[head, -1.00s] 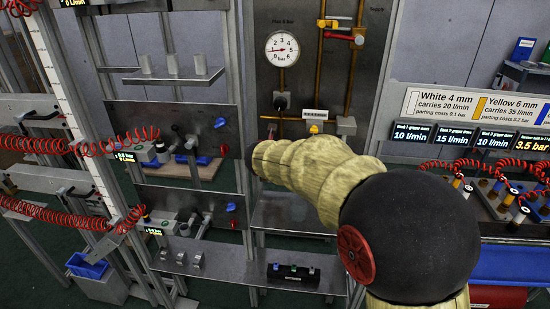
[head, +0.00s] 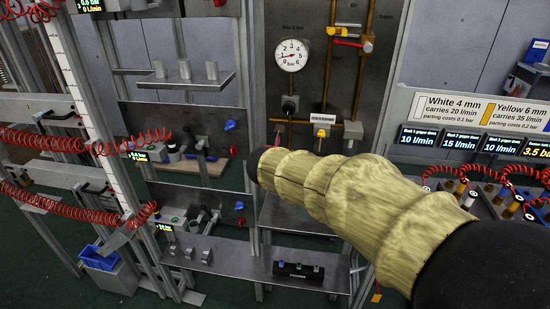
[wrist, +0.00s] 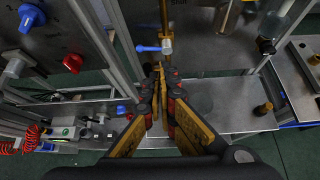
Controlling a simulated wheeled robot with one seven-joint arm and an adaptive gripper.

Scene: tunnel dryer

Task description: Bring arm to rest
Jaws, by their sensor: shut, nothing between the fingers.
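My gripper (wrist: 162,85) shows in the wrist view with its dark and yellow fingers reaching forward and their tips together, empty. A grey metal shelf (wrist: 225,100) lies beyond and below the fingers. A blue-handled valve (wrist: 155,48) stands just past the fingertips; I cannot tell the gap. In the head view my arm, in a yellowish ribbed sleeve, reaches from the lower right toward the middle, and the gripper itself is not visible there.
A round pressure gauge (head: 290,55) is on the dark panel behind my arm. Steel racks with coiled red hoses (head: 90,145) stand at left. A sign (head: 480,108) and several lit displays (head: 483,143) are at right. A blue bin (head: 98,257) sits low at left.

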